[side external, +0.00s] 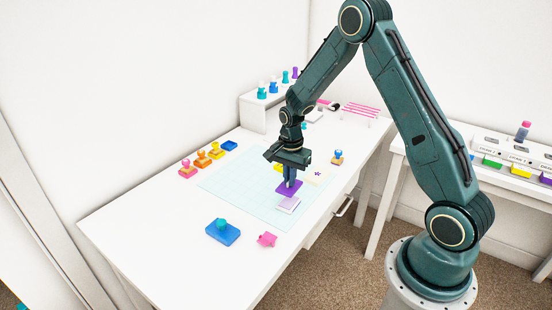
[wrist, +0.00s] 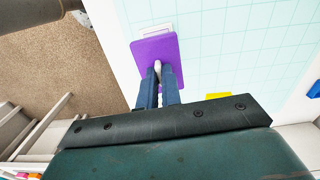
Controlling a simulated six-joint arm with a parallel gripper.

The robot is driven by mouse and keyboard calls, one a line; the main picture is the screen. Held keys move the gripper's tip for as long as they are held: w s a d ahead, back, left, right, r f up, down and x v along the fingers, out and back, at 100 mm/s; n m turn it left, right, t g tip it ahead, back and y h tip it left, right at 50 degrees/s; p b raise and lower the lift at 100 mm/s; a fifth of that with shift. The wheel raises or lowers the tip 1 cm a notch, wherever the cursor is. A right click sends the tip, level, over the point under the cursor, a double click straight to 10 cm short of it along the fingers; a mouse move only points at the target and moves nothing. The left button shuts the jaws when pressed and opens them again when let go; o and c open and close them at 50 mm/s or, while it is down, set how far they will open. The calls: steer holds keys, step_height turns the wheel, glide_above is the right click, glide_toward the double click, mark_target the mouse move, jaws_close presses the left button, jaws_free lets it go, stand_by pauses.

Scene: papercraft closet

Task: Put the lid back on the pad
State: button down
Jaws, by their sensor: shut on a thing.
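A flat purple lid (side external: 283,189) is held by my gripper (side external: 291,183), which is shut on a small grip at its middle. In the wrist view the lid (wrist: 150,50) lies flat across my fingertips (wrist: 158,72). A pale lavender-white pad (side external: 288,205) lies on the cutting mat, just in front of and below the lid in the side view. In the wrist view only a strip of the pad (wrist: 153,30) shows past the lid's far edge. The lid hides the rest. I cannot tell the exact height of the lid above the pad.
The pale grid mat (side external: 235,185) lies on a white table (side external: 140,220). A blue pad with a teal stamp (side external: 222,231) and a pink piece (side external: 267,239) lie in front. Several stamps (side external: 203,158) line the left. A card with a purple flower (side external: 317,175) and another stamp (side external: 337,158) are behind.

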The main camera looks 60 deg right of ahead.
mark_target(289, 202)
steer(key=shift+f, duration=0.15)
steer(key=shift+f, duration=2.3)
steer(key=shift+f, duration=0.45)
stand_by(1.2)
steer(key=c, duration=1)
jaws_free()
steer(key=shift+c, duration=0.2)
steer(key=shift+r, duration=0.1)
steer(key=shift+r, duration=2.9)
